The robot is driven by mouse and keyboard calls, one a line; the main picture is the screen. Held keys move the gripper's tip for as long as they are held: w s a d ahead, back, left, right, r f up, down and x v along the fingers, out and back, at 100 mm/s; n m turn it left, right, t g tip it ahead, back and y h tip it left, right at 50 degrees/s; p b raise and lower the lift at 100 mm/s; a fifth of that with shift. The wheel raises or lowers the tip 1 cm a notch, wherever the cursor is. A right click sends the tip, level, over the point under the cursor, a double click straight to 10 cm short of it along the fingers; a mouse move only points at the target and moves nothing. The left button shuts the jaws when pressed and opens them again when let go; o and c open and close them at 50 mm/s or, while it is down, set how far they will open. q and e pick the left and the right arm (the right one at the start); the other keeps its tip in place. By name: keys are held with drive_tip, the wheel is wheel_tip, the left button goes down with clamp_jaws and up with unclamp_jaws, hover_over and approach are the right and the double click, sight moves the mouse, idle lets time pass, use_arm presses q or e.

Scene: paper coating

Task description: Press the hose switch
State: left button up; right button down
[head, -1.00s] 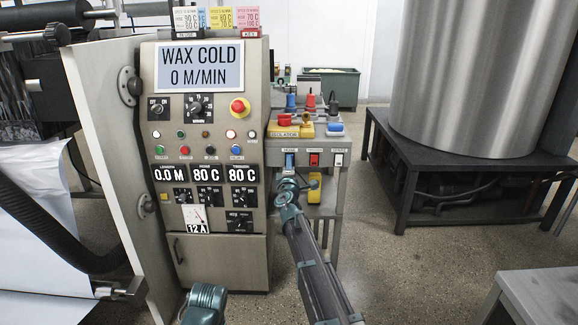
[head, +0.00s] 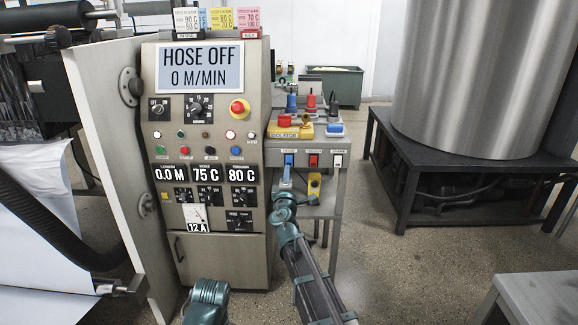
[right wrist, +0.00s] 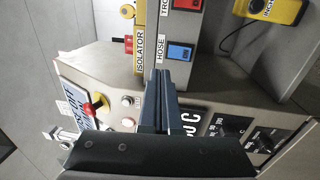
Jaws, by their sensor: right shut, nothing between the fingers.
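The hose switch is a blue rocker (head: 289,160), leftmost of three on the front of the grey side box; it also shows in the right wrist view (right wrist: 181,51) next to the HOSE label. My right gripper (head: 286,174) is shut and empty, its tips just below the hose switch in the head view. In the right wrist view its closed fingers (right wrist: 159,76) end close to the switch; I cannot tell whether they touch it. The machine's display (head: 200,67) reads HOSE OFF, 0 M/MIN. My left gripper is not in view.
A red switch (head: 313,161) and a white switch (head: 338,161) sit right of the hose switch. A yellow inching pendant (head: 314,186) hangs just right of my gripper. The yellow isolator (head: 291,131) is above. A steel tank (head: 465,80) stands at the right.

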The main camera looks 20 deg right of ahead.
drive_tip(key=shift+s+a+r, duration=0.1)
drive_tip(key=shift+s+a, duration=0.1)
drive_tip(key=shift+s, duration=0.5)
drive_tip(key=shift+s+a+r, duration=0.1)
drive_tip(key=shift+s+a, duration=0.05)
drive_tip(key=shift+s, duration=0.55)
drive_tip(key=shift+s+a+r, duration=0.1)
drive_tip(key=shift+s+a, duration=0.1)
drive_tip(key=shift+s, duration=0.5)
drive_tip(key=s+a+f+m+g+h, duration=0.1)
drive_tip(key=s+f+m+g+h, duration=0.1)
drive_tip(key=s+f+m+g, duration=1.15)
drive_tip(key=s+a+f+n+g+y, duration=0.1)
drive_tip(key=s+a+f+g+y, duration=0.1)
drive_tip(key=s+a+f, duration=0.35)
drive_tip(key=s+a+f+n+g+y, duration=0.1)
drive_tip(key=s+a+f+y, duration=0.15)
drive_tip(key=s, duration=0.65)
drive_tip(key=s+a+f+n+g+y, duration=0.1)
drive_tip(key=s+a+f+g, duration=0.15)
drive_tip(key=s+a, duration=0.35)
wheel_tip(320, 180, up, 31)
drive_tip(key=s+p, duration=0.1)
drive_tip(key=p, duration=3)
drive_tip(key=shift+s+d+f+y+p, duration=0.15)
drive_tip(key=shift+s+f+y+p, duration=0.05)
drive_tip(key=shift+s+y+p, duration=0.15)
